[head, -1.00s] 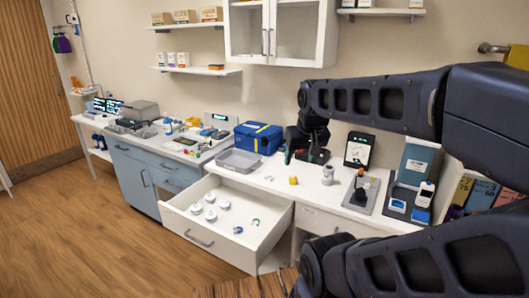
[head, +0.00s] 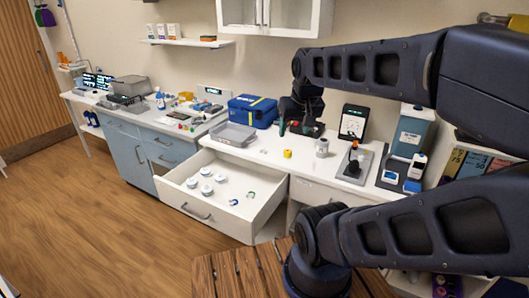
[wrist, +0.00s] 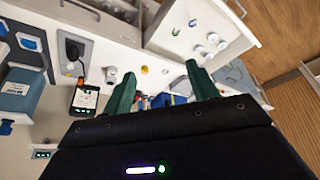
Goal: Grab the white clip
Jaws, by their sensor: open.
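Two small, partly white pieces lie in the open white drawer (head: 205,226). One has green on it (head: 250,195) and the other has blue (head: 234,202). They look like clips, but they are too small to tell which is the white clip. They also show in the drawer in the wrist view, one with blue (wrist: 193,22) and one with green (wrist: 176,31). My gripper (wrist: 162,88) has green fingers, set apart and empty. In the head view my gripper (head: 294,128) is above the counter, behind and to the right of the drawer.
Several white round containers (head: 206,189) lie in the drawer's left part. A grey tray (head: 232,134), a blue case (head: 252,111), a yellow piece (head: 287,154) and a grey-white cylinder (head: 322,148) stand on the counter. A wooden slatted top (head: 232,280) is in front.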

